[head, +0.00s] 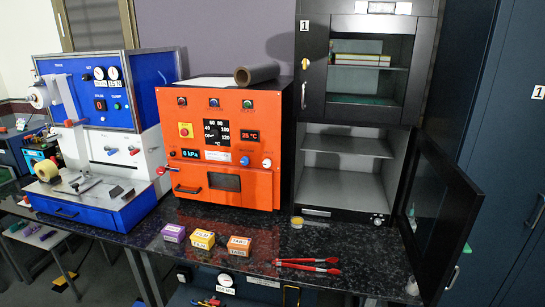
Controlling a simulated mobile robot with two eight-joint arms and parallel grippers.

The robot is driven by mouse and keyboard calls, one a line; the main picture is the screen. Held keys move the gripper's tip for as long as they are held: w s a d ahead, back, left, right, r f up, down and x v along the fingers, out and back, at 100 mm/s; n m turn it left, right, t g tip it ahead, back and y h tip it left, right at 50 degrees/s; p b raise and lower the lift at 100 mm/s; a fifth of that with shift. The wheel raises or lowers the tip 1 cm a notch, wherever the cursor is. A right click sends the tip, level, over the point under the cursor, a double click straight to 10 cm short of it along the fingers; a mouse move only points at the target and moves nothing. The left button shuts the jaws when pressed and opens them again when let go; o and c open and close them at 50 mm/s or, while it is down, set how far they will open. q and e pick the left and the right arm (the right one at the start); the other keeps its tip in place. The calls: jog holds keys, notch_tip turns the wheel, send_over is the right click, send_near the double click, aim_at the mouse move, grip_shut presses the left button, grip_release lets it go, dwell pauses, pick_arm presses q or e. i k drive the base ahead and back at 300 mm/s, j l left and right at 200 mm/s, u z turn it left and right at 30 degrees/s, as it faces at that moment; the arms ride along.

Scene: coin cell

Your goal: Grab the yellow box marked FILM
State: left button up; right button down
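The yellow box marked FILM (202,239) sits on the dark speckled bench (345,240) near its front edge, in front of the orange machine. It is the middle one of a row of three small boxes. A purple box (173,233) is to its left and an orange box (239,246) is to its right, with small gaps between them. Neither of my grippers shows in the head view, and nothing covers the yellow box.
Red-handled tongs (308,265) lie right of the boxes. A small yellow-topped jar (297,222) stands behind. The orange machine (222,150) and a blue-and-white machine (95,130) stand at the back. A dark cabinet's open door (437,215) juts over the bench's right end.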

aim_at(203, 240)
jog(key=l, duration=0.7)
jog(key=k+l, duration=0.15)
jog(key=l, duration=1.2)
jog(key=k+l, duration=0.1)
jog(key=l, duration=0.6)
jog(key=u, duration=1.35)
jog(key=i+j+z, duration=0.4)
jog(key=i+j, duration=0.9)
